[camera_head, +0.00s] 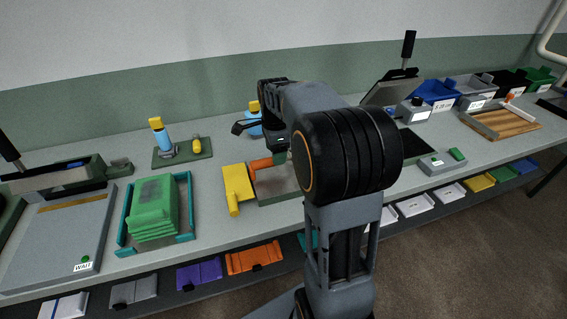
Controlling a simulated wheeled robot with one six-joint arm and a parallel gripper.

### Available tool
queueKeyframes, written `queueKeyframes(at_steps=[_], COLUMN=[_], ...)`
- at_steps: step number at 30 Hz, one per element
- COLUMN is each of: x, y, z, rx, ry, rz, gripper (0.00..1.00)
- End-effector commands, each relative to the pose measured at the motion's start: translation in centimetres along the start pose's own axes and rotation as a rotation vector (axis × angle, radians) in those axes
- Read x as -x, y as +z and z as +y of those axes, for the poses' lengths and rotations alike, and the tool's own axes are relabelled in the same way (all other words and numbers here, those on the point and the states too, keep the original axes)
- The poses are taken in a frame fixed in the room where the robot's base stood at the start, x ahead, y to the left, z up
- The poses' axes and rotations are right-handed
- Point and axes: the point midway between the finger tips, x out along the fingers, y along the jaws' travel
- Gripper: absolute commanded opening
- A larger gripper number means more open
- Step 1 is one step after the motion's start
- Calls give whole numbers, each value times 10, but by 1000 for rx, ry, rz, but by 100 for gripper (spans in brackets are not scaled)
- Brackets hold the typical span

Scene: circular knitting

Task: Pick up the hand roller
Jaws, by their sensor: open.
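An orange handle (262,163) lies at the left end of a grey tray or plate (277,196) in the middle of the bench. It looks like the hand roller's handle; its right end is hidden behind my arm. My gripper (246,127) is above and behind the handle, apart from it. One dark finger points left, in front of a blue bottle with a yellow cap (254,129). The gripper is open, with nothing seen in it; much of it is hidden by the arm.
A yellow scraper-like piece (237,182) lies just left of the orange handle. A teal tray (186,239) holds green stacked pieces (153,208). A flat press (54,235) stands far left. A wooden-based tray (506,126) and coloured bins (435,91) stand right.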

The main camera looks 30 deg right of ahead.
Motion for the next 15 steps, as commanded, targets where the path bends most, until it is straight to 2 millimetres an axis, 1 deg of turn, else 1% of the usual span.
queueKeyframes(at_steps=[1,6,10,15], x=[-8,-29,-37,-38], y=[1,1,1,1], z=[1,2,2,2], rx=[1,0,0,0], ry=[4,2,1,0], rz=[0,0,0,0], gripper=[61,61,61,61])
